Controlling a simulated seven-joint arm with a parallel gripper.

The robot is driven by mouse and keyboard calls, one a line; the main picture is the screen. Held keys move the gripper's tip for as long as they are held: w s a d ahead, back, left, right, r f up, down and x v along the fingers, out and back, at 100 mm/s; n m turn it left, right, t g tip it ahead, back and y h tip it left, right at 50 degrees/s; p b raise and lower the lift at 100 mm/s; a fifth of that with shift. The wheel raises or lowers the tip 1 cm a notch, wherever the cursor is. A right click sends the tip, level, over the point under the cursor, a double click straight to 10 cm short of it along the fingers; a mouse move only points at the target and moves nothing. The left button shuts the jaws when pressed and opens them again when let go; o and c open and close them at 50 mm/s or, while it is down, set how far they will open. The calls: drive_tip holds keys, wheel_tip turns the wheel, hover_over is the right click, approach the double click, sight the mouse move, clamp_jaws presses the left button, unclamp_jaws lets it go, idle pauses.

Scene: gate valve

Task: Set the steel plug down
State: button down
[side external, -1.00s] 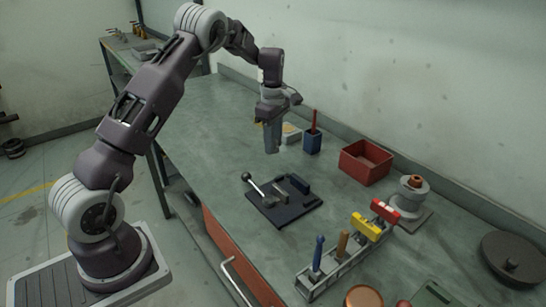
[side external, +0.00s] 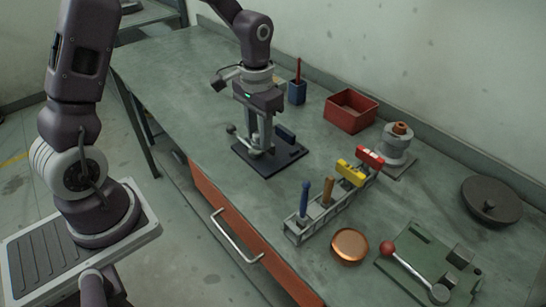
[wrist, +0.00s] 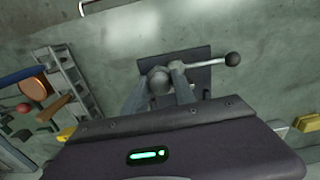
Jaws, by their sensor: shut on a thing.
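My gripper (side external: 259,143) points down over the dark plate (side external: 286,160) with the lever, toward the front edge of the bench. In the wrist view its two fingers (wrist: 158,86) are shut on a rounded grey piece, which looks like the steel plug (wrist: 158,79). In the side view the fingers largely hide the plug. The plug is low over the dark plate, but I cannot tell if it touches it. The lever's pale rod and dark ball knob (wrist: 232,59) stick out beside the fingers. A dark blue block (side external: 286,133) stands behind them.
A rack (side external: 294,228) with blue and brown handles and yellow and red pieces stands to the right. A red bin (side external: 351,111), a blue holder (side external: 297,93) and a grey spool-like fixture (side external: 397,145) are farther back. A copper disc (side external: 349,246) lies in front. The bench's far left is clear.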

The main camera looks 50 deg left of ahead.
drive_tip(key=w+r+n, duration=0.5)
drive_tip(key=w, duration=0.3)
wheel_tip(320, 180, down, 9)
drive_tip(key=shift+f, duration=0.6)
drive_tip(key=c, duration=1.3)
unclamp_jaws()
drive_tip(key=shift+s, duration=0.1)
